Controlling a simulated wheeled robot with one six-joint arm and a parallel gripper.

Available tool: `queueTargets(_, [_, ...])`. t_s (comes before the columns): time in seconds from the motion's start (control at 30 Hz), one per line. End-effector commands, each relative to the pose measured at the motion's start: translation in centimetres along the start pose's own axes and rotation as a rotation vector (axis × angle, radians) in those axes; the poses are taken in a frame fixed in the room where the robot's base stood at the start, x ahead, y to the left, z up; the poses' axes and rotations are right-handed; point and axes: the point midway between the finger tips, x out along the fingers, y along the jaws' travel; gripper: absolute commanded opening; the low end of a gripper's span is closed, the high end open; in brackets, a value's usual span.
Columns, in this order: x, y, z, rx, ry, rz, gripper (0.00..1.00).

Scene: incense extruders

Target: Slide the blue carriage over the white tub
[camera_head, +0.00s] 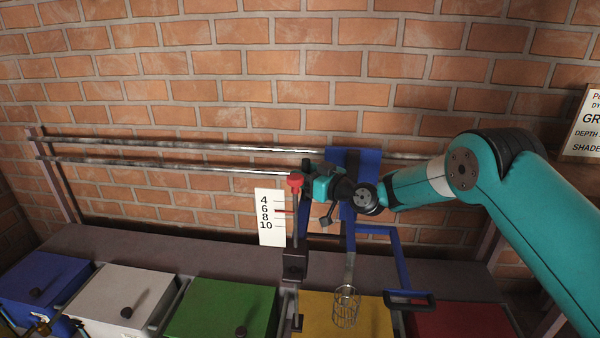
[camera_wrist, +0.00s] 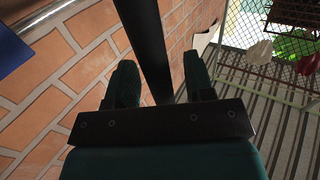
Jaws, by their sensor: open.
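The blue carriage (camera_head: 368,165) hangs on two horizontal rails, with its blue frame (camera_head: 401,262) reaching down at the right. My gripper (camera_head: 312,186) is at the carriage's left side. In the wrist view, its fingers (camera_wrist: 160,75) are open, with a dark bar (camera_wrist: 148,40) running between them. I cannot tell whether they touch it. A blue corner (camera_wrist: 12,38) shows top left.
The rails (camera_head: 170,148) run left past the white tub along the brick wall. A red knob (camera_head: 295,182) and white depth card (camera_head: 270,218) are beside my gripper. Blue (camera_head: 40,280), green (camera_head: 222,308) and red (camera_head: 460,320) tubs share the row.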

Motion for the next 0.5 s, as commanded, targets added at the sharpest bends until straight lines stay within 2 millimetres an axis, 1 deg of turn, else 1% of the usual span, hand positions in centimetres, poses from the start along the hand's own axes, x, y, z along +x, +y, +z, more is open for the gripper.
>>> queueTargets(0.03, [0.6,-0.1,0.1,-0.001,0.001,-0.002,0.48])
queueTargets(0.1, [1.1,0.0,0.1,-0.001,0.001,0.0,0.48])
queueTargets(0.2, [1.6,0.0,0.0,0.0,0.0,0.001,0.48])
queueTargets(0.47, [1.8,0.0,0.0,0.001,-0.001,0.001,0.48])
queueTargets(0.5, [1.7,0.0,0.0,0.001,0.0,0.001,0.46])
